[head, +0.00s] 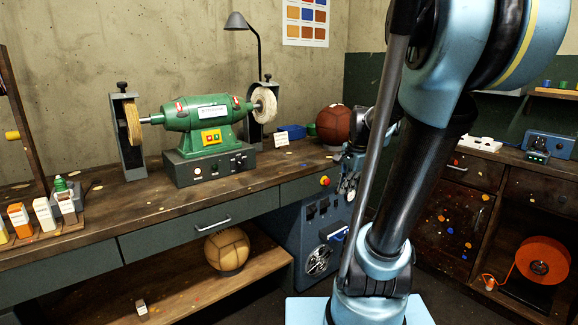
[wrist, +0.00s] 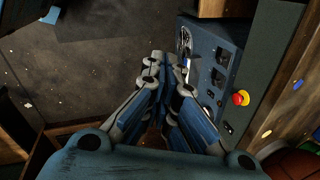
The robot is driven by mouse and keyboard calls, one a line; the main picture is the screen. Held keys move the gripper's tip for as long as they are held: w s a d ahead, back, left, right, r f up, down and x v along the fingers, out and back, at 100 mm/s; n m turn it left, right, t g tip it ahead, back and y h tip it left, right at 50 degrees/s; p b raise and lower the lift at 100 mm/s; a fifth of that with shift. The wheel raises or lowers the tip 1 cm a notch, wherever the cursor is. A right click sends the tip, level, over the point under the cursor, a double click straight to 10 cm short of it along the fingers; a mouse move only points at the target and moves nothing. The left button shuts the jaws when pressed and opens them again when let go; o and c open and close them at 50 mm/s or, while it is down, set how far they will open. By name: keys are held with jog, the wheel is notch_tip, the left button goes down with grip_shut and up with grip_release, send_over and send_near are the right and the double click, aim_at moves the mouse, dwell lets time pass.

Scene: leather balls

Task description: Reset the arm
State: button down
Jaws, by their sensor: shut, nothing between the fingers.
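My gripper (wrist: 171,62) is shut and empty in the wrist view, with its fingertips together. In the head view my gripper (head: 348,187) shows beside my arm, just off the bench's front edge and partly hidden by the arm. A dark brown leather ball (head: 333,123) rests on the bench top at its right end, behind my gripper. A tan leather ball (head: 227,249) sits on the low wooden shelf under the bench. My gripper is apart from both balls.
A green polishing machine (head: 208,125) stands on the wooden bench (head: 105,206). A blue-grey control cabinet (head: 310,226) with a red knob stands below my gripper; it also shows in the wrist view (wrist: 208,70). Small bottles (head: 43,213) stand at left. An orange reel (head: 543,260) sits on the right shelf.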

jog(key=s+f+n, duration=0.4)
jog(key=s+n, duration=0.2)
jog(key=s, duration=0.2)
jog(key=s+f+n+h, duration=0.1)
jog(key=s+f+n, duration=0.3)
jog(key=s+n, duration=0.3)
jog(key=s, duration=0.2)
jog(key=shift+s+a, duration=0.15)
jog(key=shift+s, duration=0.15)
jog(key=shift+f, duration=0.1)
jog(key=shift+w+f, duration=0.2)
jog(key=shift+w, duration=0.3)
jog(key=shift+a+n, duration=0.15)
jog(key=shift+n, duration=0.15)
